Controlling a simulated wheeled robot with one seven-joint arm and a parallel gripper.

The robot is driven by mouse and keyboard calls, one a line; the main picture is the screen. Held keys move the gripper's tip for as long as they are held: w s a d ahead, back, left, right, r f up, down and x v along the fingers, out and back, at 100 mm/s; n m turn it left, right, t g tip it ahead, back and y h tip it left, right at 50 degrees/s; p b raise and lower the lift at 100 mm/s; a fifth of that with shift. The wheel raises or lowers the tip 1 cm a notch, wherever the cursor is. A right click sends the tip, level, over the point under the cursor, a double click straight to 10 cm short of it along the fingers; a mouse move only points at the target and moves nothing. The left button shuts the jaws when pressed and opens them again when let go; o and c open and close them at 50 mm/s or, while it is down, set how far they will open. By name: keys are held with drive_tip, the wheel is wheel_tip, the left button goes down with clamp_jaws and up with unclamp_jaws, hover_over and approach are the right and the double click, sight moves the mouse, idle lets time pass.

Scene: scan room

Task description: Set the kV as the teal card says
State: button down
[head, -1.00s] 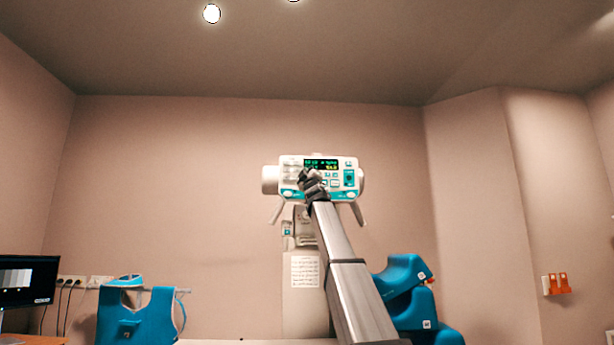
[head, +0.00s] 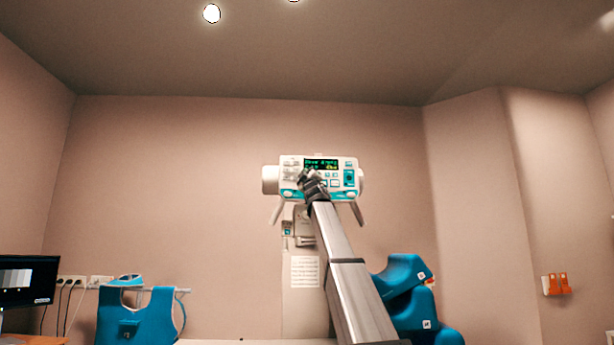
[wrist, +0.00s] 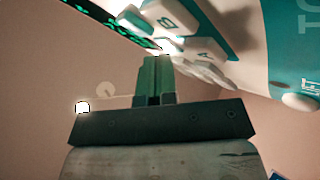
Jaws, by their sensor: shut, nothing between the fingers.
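The control panel (head: 293,172) is a white and teal box with a lit green display (head: 321,163) and several buttons, high up in front of the far wall. My gripper (head: 306,174) is at the panel's front, just below the display, and hides some of the buttons. In the wrist view my gripper (wrist: 153,62) is shut and empty, its tips close to a white button (wrist: 180,47) and the display's lower edge. I cannot tell whether they touch. The display digits are too small to read. No teal card can be made out for certain.
A printed white sheet (head: 305,271) is on the column below the panel. A teal apron (head: 150,312) hangs at lower left beside a monitor (head: 27,281). Teal padded shapes (head: 405,280) stand at lower right. Orange items (head: 557,284) are on the right wall.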

drive_tip(key=shift+s, duration=0.8)
drive_tip(key=s, duration=0.5)
idle(0.5)
idle(0.8)
